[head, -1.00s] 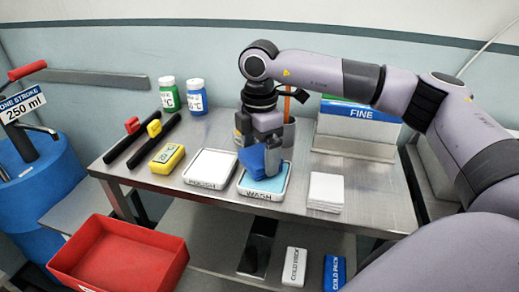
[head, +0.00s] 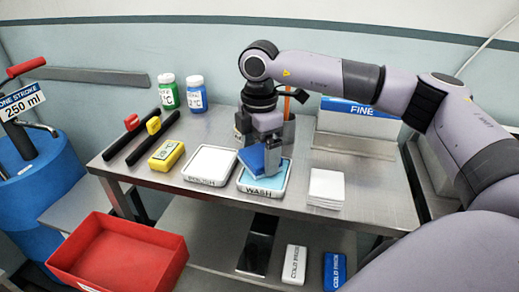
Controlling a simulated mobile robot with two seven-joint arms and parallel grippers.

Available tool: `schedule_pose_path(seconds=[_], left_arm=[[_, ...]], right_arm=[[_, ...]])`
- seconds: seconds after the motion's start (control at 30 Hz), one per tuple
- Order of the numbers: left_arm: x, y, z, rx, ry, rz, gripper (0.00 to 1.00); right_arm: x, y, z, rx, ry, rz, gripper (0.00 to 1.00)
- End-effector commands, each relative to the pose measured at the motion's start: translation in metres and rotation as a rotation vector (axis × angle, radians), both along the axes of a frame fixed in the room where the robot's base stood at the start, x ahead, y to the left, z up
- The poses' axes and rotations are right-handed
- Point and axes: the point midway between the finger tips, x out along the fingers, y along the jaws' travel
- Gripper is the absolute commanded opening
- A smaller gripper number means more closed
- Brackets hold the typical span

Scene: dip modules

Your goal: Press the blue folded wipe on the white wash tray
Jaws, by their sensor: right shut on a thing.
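The blue folded wipe (head: 252,158) is held in my right gripper (head: 260,150), which is shut on it. The wipe is tilted and sits low over the white wash tray (head: 263,191), which has a light blue surface and the label WASH on its front. The wipe covers the tray's back left part. I cannot tell for sure whether the wipe touches the tray's surface. My left gripper is not in view.
A white POLISH tray (head: 210,165) stands just left of the wash tray. A stack of white wipes (head: 326,188) lies to the right. A red bin (head: 117,255) is at front left.

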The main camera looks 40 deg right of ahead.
Motion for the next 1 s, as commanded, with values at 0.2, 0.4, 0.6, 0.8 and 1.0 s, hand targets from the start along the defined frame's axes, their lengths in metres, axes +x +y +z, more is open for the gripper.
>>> schedule_pose_path(seconds=[0.2, 0.4, 0.6, 0.8, 1.0], left_arm=[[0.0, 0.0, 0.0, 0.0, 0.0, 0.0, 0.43], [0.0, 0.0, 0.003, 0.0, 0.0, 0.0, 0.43], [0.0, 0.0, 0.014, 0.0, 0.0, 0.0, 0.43], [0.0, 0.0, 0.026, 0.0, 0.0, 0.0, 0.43], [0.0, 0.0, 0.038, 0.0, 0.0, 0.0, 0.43]], right_arm=[[-0.001, 0.0, -0.002, -0.001, 0.004, 0.0, 0.68], [-0.001, 0.0, 0.001, -0.001, 0.005, 0.0, 0.68], [0.0, 0.0, 0.017, 0.0, 0.003, 0.0, 0.68], [0.0, 0.0, 0.034, 0.0, 0.002, 0.0, 0.68], [0.0, 0.0, 0.05, 0.0, 0.002, 0.0, 0.68]])
